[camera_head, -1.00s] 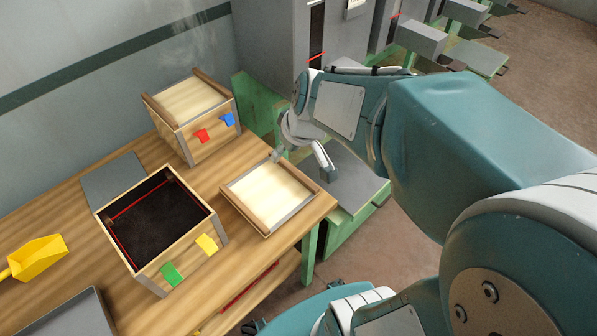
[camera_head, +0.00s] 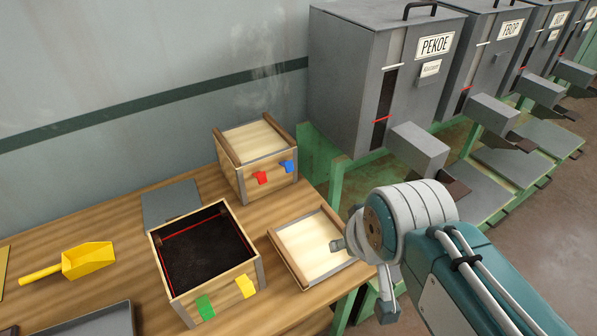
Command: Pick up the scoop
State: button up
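The yellow scoop (camera_head: 88,259) lies on the wooden table at the left, its handle pointing left and its open pan to the right. My gripper (camera_head: 358,268) is at the right, over or near the wooden lid at the table's right end, well apart from the scoop.
An open wooden crate (camera_head: 161,276) with dark contents stands between scoop and gripper. A closed crate (camera_head: 237,177) stands behind it. The wooden lid (camera_head: 290,262), a grey plate (camera_head: 170,203) and a grey tray (camera_head: 98,323) lie on the table (camera_head: 129,221). Grey sorter machines (camera_head: 352,80) stand behind right.

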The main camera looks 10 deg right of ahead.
aim_at(77, 262)
jog(key=u, duration=0.4)
jog(key=j+u, duration=0.1)
jog(key=u, duration=0.3)
jog(key=j+u, duration=0.1)
jog(key=u, duration=0.7)
